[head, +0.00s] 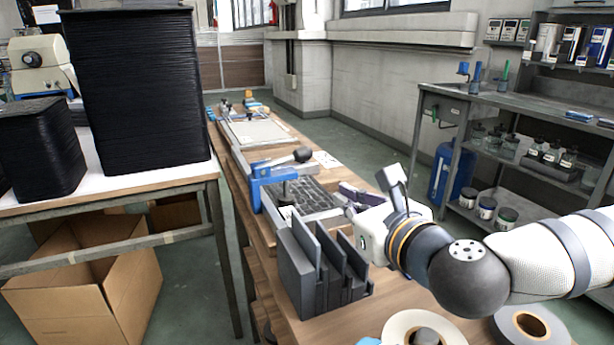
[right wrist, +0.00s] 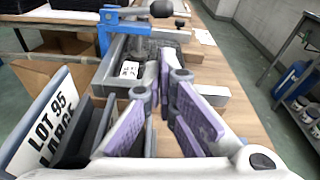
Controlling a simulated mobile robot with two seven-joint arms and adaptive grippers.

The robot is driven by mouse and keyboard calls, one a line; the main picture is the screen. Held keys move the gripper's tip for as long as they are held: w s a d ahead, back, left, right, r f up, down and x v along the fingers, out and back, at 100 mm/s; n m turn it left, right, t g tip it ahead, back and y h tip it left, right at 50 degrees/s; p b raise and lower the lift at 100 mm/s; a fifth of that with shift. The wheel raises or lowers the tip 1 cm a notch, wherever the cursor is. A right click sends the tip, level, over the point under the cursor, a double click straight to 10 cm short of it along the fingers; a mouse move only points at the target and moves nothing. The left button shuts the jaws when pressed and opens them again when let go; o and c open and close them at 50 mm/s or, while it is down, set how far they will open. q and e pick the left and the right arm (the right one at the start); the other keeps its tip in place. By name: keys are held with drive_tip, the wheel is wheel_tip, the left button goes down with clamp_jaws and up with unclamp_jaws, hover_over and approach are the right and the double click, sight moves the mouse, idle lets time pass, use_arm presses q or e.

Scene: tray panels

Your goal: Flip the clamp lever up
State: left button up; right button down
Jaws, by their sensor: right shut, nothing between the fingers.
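The blue clamp (head: 262,186) stands at the near left corner of the fixture holding a dark tray panel (head: 312,197). Its grey lever (head: 278,161) lies almost level, pointing right, with a black knob (head: 303,154) at the end. In the right wrist view the clamp (right wrist: 112,32) is at the upper left and the knob (right wrist: 162,8) at the top. My right gripper (head: 344,194) is right of the clamp, apart from the lever; in its own view (right wrist: 162,68) the purple-padded fingers are shut and empty. My left gripper is out of view.
A grey slotted rack (head: 300,275) stands in front of the clamp, close to my right gripper. Rolls of tape (head: 424,328) lie at the near edge. A tall black stack (head: 135,90) is on the left table. A placard (right wrist: 42,125) reads "LOT 95 LARGE".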

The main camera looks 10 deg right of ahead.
approach(283, 161)
drive_tip(key=w+d+f, duration=0.1)
drive_tip(key=w, duration=0.1)
drive_tip(key=w+d+f, duration=0.1)
drive_tip(key=w+f, duration=0.1)
drive_tip(key=w, duration=0.1)
drive_tip(key=w+d+f, duration=0.1)
drive_tip(key=w+f, duration=0.1)
drive_tip(key=w, duration=0.1)
drive_tip(key=shift+w+d+b, duration=0.1)
drive_tip(key=shift+w+b, duration=0.05)
drive_tip(key=shift+b, duration=0.2)
drive_tip(key=shift+w+f, duration=0.1)
drive_tip(key=shift+w, duration=0.3)
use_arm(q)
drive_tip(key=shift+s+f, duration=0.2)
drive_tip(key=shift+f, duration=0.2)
use_arm(e)
drive_tip(key=shift+w, duration=0.1)
